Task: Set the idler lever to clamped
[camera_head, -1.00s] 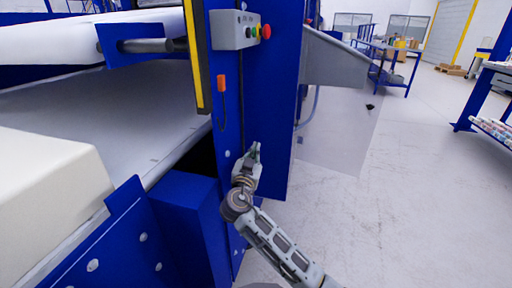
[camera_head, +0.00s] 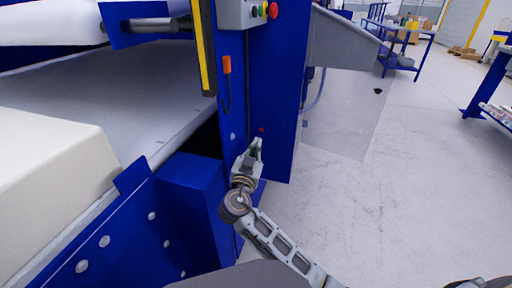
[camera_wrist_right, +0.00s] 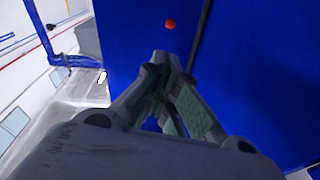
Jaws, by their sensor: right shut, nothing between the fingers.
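A small red knob (camera_head: 262,129) shows on the blue upright post; it looks like the end of the idler lever, but no lever arm can be made out, so its position cannot be read. In the right wrist view the red knob (camera_wrist_right: 171,24) stands out against the blue panel, beyond the fingertips and apart from them in the picture. My right gripper (camera_head: 257,144) is just below the knob, in front of the post, pointing up. In the right wrist view its fingers (camera_wrist_right: 165,62) meet at the tips, shut and empty. My left gripper is not in view.
A grey control box (camera_head: 238,13) with buttons sits high on the blue post (camera_head: 275,85). An orange piece (camera_head: 227,65) with a dark cable hangs beside it. A cream foam block (camera_head: 50,185) lies at left.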

